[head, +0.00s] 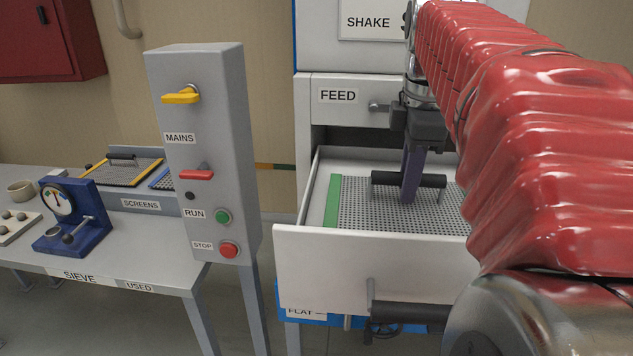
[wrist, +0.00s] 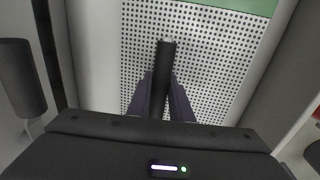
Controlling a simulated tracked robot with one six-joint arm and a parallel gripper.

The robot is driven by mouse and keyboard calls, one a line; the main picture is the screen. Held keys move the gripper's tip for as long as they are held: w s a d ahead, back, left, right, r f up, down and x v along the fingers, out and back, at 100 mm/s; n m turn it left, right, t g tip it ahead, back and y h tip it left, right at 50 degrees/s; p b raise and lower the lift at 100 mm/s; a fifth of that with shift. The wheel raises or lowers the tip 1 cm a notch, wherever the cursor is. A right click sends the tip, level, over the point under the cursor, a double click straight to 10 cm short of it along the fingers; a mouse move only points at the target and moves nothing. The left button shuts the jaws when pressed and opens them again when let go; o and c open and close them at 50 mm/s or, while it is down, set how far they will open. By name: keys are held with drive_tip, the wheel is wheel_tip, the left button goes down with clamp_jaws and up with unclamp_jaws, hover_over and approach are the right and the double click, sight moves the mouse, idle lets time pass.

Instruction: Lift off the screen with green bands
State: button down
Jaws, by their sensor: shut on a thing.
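The screen with green bands (head: 365,215) is a grey perforated plate lying inside the pulled-out white drawer. A green band (head: 332,200) runs along its left end, and a green band (wrist: 232,5) also shows at the top of the wrist view. Its right end is hidden behind my arm. A dark bar handle (head: 432,180) stands on the screen. My gripper (head: 409,190) reaches down from above and is shut on this handle, which passes between the fingers in the wrist view (wrist: 167,62). I cannot tell any gap between screen and drawer floor.
The open drawer (head: 370,265) has raised walls around the screen and a dark front handle (head: 410,313). A grey control post (head: 205,150) with switches stands left of it. Further left, a table holds a screens rack (head: 150,205) and a blue gauge device (head: 75,215).

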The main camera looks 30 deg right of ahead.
drive_tip(key=shift+r, duration=0.3)
drive_tip(key=shift+r, duration=0.25)
drive_tip(key=shift+w+r, duration=0.1)
drive_tip(key=shift+r, duration=0.05)
drive_tip(key=shift+r, duration=1.75)
